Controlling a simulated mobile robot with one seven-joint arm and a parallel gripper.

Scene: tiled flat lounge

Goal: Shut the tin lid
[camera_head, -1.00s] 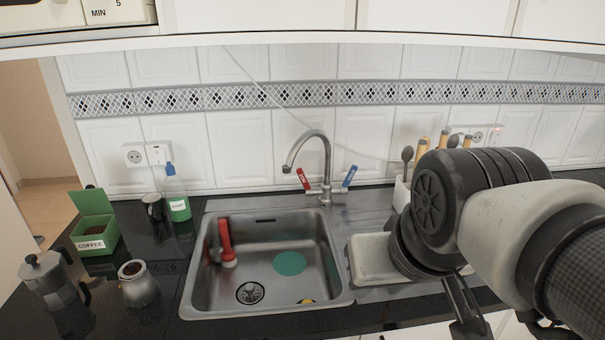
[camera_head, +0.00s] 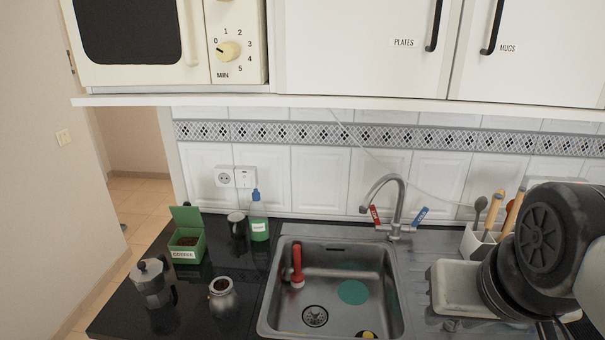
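The tin is a small green box labelled COFFEE (camera_head: 187,254). It stands on the black counter left of the sink in the head view, with dark coffee inside. Its green lid (camera_head: 186,216) stands up, open, at the back edge of the tin. My arm comes in at the right edge, over the draining side of the sink, far to the right of the tin. My gripper's fingertips cannot be made out; they lie hidden or beyond the lower right of the picture.
A moka pot (camera_head: 151,283) and a metal coffee-filled pot (camera_head: 222,297) stand in front of the tin. A dark mug (camera_head: 237,225) and a green soap bottle (camera_head: 258,220) stand to its right. The sink (camera_head: 335,287) lies between them and my arm. Upper cupboards (camera_head: 365,40) hang above.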

